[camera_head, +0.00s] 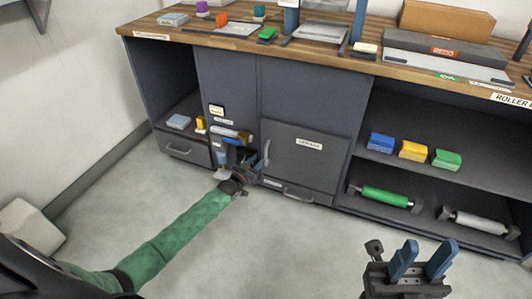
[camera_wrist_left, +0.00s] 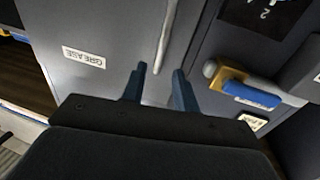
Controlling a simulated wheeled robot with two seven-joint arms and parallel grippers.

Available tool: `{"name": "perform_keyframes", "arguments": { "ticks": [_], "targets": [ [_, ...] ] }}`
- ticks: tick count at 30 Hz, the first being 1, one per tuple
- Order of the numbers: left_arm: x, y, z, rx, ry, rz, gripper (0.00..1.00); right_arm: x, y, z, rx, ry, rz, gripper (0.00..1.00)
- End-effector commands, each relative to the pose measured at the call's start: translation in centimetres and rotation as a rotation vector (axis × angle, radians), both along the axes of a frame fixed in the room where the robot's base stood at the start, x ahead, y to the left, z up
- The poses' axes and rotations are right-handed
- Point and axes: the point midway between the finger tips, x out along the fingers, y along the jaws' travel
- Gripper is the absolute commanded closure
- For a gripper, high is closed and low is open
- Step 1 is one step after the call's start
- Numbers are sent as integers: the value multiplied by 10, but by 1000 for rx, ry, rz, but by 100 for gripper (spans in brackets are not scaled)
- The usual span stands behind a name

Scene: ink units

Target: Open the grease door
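The grease door (camera_head: 318,168) is a dark grey panel low in the cabinet front, with a white GREASE label (camera_head: 309,143). It looks closed. Its pale upright handle (camera_head: 266,153) is at the door's left edge; in the left wrist view the handle (camera_wrist_left: 167,38) lies just beyond the fingertips. My left gripper (camera_head: 243,158) is low in front of the handle. My right gripper (camera_head: 422,258) is open and empty over the floor.
A yellow and blue fitting (camera_wrist_left: 248,90) sticks out of the panel beside the handle. A drawer handle (camera_head: 298,194) is below the door. Open shelves to the right hold coloured blocks (camera_head: 412,151) and a green roller (camera_head: 385,197). The wooden worktop (camera_head: 300,51) is above. Floor in front is clear.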

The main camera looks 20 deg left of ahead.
Motion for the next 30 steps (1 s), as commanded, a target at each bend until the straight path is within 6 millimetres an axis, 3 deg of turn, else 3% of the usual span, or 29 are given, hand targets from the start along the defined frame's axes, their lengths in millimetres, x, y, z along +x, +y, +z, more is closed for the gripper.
{"name": "perform_keyframes", "arguments": {
  "ticks": [7, 18, 30],
  "targets": [
    [27, -5, 0, 1, 0, 0, 70, -13, -3, 5, 20, -59, 6, 64],
    [67, -14, -1, 0, 2, 0, 70, -10, -1, 1, 31, -58, 26, 64],
    [74, -15, 0, 1, 3, 0, 70, -10, 0, 2, 32, -60, 30, 64]
  ]
}}
